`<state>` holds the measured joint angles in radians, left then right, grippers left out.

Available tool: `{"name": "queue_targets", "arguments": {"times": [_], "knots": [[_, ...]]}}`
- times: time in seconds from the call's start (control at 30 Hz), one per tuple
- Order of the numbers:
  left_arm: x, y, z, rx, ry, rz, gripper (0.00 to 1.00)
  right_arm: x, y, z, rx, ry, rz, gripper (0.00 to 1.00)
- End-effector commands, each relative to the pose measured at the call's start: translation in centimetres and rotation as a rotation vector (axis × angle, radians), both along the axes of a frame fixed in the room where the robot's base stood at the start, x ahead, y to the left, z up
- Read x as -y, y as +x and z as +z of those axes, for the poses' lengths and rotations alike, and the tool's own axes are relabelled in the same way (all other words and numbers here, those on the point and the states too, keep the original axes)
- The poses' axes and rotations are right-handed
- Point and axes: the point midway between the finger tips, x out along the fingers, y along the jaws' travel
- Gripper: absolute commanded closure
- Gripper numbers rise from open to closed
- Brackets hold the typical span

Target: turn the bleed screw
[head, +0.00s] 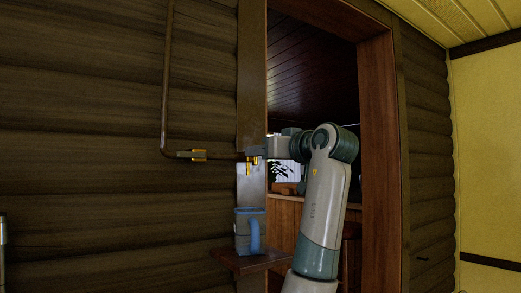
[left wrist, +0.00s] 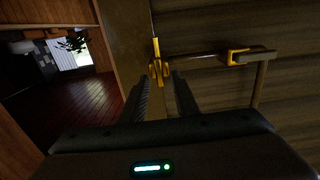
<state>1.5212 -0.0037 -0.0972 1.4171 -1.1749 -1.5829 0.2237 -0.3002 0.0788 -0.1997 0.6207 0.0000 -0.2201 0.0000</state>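A brown pipe (head: 166,80) runs down the log wall and bends right. A brass fitting (head: 249,165) hangs at its right end and is probably the bleed screw. It also shows in the left wrist view (left wrist: 157,70), at the fingertips. My left gripper (head: 262,153) is level with it, reaching in from the right. In the left wrist view, its two fingers (left wrist: 162,76) are apart with a gap between them. The brass part shows in line with this gap; I cannot tell whether a finger touches it. My right gripper is not in view.
A blue jug (head: 244,231) stands on a small wooden shelf (head: 232,260) below the fitting. Another brass fitting (head: 198,155) sits farther left on the pipe. A doorway with a wooden frame (head: 378,140) opens behind my arm. The log wall is close behind the pipe.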

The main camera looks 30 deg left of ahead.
Motion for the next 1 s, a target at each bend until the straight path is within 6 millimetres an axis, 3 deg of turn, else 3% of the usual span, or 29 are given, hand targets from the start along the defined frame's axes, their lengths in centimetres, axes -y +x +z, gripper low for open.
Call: {"name": "queue_targets", "arguments": {"times": [0.33,0.47,1.0], "knots": [[-0.29,0.12,-0.04,0.000,0.000,0.000,0.72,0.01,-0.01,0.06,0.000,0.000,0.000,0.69],[-0.27,0.11,-0.03,0.000,0.000,0.000,1.00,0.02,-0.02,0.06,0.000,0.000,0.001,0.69],[-0.22,0.02,-0.16,0.065,-0.027,-0.001,1.00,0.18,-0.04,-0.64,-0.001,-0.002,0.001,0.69]]}}
